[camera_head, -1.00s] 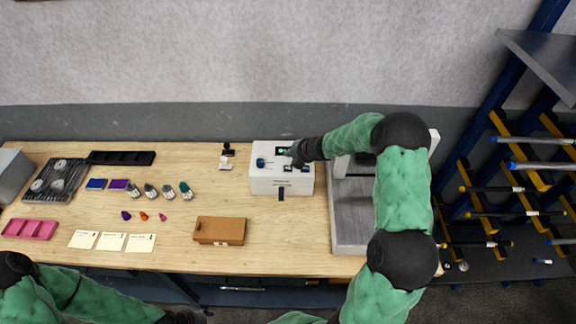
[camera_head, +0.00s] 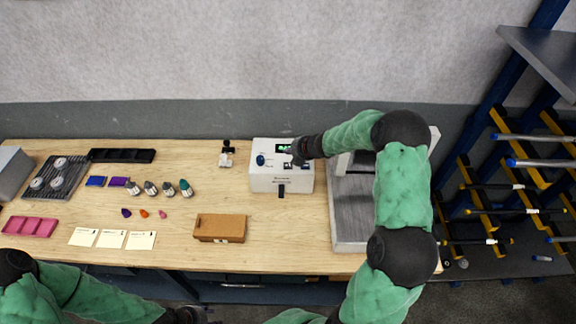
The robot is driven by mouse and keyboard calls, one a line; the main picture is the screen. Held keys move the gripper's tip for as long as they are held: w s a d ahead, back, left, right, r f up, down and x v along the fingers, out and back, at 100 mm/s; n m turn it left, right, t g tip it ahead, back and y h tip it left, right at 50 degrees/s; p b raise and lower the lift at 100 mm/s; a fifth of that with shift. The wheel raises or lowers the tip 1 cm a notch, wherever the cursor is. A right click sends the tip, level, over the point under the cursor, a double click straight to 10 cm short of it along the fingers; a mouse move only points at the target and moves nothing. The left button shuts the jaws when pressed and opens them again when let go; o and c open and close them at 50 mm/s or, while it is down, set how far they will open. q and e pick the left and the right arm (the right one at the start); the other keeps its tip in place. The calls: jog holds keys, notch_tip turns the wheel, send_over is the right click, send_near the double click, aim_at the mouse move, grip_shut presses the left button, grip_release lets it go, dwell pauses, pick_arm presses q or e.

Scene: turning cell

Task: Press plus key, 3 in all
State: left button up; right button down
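A white control box (camera_head: 266,184) stands at the back middle of the bench. Its top has a blue knob (camera_head: 261,160), a small display with green characters (camera_head: 284,148) and dark keys (camera_head: 289,166) near the right side. The key labels are too small to read, so I cannot tell which is plus. My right gripper (camera_head: 296,156) is over the right part of the box top, close to the keys; its fingers are too small to judge, and contact is unclear. My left gripper (camera_head: 190,316) is low at the bottom edge, away from the box, only partly visible.
A brown box (camera_head: 220,228) lies in front of the control box. Several small bottles (camera_head: 168,188), cards (camera_head: 112,239), a pink tray (camera_head: 30,227) and a black tray (camera_head: 122,156) are at left. A grey machine (camera_head: 348,215) stands under my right arm. A rod rack is at far right.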

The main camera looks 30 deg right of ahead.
jog(key=shift+r, duration=0.1)
dwell(0.7)
notch_tip(320, 180, up, 4)
jog(key=p, duration=0.3)
jog(key=shift+f, duration=0.2)
jog(key=shift+f, duration=0.1)
jog(key=b, duration=0.8)
send_over(289, 166)
notch_tip(289, 166, down, 8)
jog(key=shift+s+r, duration=0.1)
jog(key=shift+r, duration=0.15)
jog(key=shift+f, duration=0.55)
dwell(0.5)
jog(key=shift+f+b, duration=0.4)
jog(key=shift+b, duration=0.1)
